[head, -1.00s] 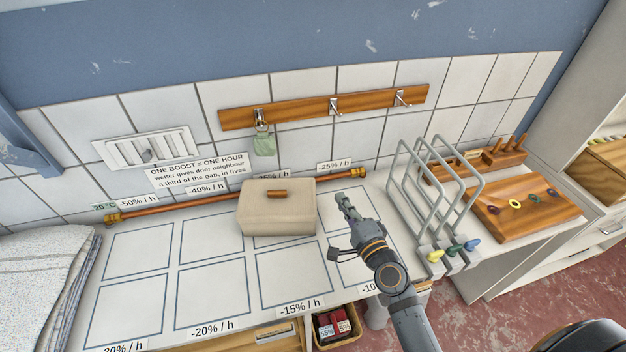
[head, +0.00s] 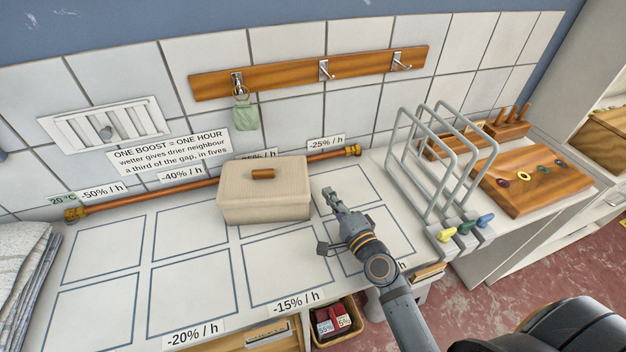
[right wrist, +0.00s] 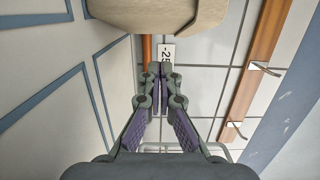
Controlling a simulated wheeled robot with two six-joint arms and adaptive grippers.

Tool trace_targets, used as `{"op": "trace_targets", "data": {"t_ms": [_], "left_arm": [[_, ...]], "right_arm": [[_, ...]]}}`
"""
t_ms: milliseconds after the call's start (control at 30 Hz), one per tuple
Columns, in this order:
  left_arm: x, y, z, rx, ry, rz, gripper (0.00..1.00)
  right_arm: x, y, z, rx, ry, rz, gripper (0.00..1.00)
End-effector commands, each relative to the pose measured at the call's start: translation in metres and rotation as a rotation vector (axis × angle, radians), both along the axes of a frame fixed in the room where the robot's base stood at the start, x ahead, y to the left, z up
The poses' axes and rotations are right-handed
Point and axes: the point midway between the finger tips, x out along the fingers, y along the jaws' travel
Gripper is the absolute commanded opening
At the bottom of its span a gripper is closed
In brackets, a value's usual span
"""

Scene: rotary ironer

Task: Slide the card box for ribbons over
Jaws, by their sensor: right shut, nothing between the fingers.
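The box (head: 264,198), pale beige with a wooden handle on its lid, stands upright at the back of the marked white worktop. No writing on it shows that names ribbons. My right gripper (head: 329,194) is just right of the box, low over the worktop, with a small gap between them. Its fingers are together and empty. In the right wrist view the box (right wrist: 160,12) shows at the top edge, beyond the shut fingers (right wrist: 158,70). My left gripper is not in view.
A copper pipe (head: 130,202) runs along the wall behind the box. A grey wire rack (head: 440,170) stands right of my arm, and folded cloth (head: 22,270) lies at the far left. Marked squares left of the box are bare.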

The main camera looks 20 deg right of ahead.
Motion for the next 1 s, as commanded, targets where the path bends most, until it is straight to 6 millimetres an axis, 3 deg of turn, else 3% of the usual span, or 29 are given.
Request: {"op": "trace_targets", "data": {"t_ms": [167, 633, 1000], "left_arm": [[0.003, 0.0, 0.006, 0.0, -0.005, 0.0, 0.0], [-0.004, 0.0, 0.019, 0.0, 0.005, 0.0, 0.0], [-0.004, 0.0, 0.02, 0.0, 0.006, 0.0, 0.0]], "right_arm": [[0.008, 0.001, 0.004, 0.001, -0.002, -0.001, 0.0], [0.087, 0.015, 0.003, 0.0, -0.001, 0.0, 0.0], [0.099, 0.017, 0.002, 0.0, 0.0, 0.0, 0.0]]}}
